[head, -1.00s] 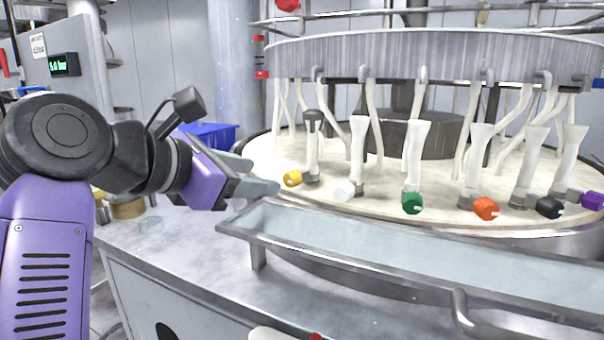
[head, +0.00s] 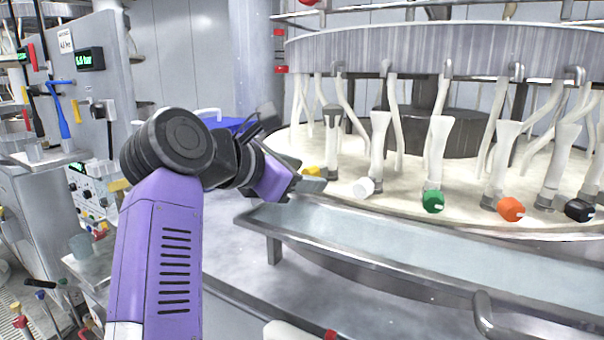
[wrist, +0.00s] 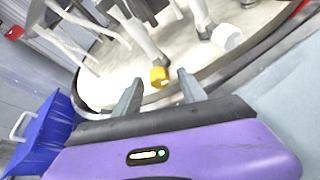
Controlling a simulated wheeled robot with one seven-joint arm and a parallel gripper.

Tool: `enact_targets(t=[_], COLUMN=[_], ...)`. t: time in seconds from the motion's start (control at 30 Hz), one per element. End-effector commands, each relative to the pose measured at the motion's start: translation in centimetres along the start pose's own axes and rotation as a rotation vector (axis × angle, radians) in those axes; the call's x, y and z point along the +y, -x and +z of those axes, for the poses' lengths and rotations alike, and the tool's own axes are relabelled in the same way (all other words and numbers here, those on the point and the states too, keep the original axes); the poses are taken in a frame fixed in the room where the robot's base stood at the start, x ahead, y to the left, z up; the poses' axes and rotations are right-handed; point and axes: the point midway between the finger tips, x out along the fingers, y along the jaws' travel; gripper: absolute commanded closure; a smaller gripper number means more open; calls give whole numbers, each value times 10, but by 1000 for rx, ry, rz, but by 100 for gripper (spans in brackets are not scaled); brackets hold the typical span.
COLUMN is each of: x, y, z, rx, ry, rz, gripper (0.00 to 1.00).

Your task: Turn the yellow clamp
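The yellow clamp (head: 312,171) is a small knob at the foot of the leftmost pale post on the round platen. In the head view my gripper (head: 308,180) is in front of it and partly hides it. In the wrist view the yellow clamp (wrist: 159,76) lies just beyond and between the tips of my gripper (wrist: 160,88). The two fingers are apart with a gap between them, and nothing is held. The clamp does not appear to touch either finger.
A white clamp (head: 364,187) sits just right of the yellow one, then green (head: 433,201), orange (head: 511,209) and black (head: 579,210) ones. A metal trough (head: 400,230) runs along the platen's front. A blue bin (wrist: 40,132) stands left of my gripper.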

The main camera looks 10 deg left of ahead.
Motion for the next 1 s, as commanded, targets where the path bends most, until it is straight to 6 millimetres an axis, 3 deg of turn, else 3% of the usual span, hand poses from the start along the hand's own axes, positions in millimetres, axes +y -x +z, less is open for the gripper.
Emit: enact_targets(t=[0.03, 0.23, 0.67, 1.0], x=[0, 0, 2, 6], y=[0, 0, 2, 3], z=[0, 0, 2, 4], rx=[0, 0, 3, 5], ry=[0, 0, 60, 298], rz=[0, -1, -27, -123], gripper=[61, 100, 100, 100])
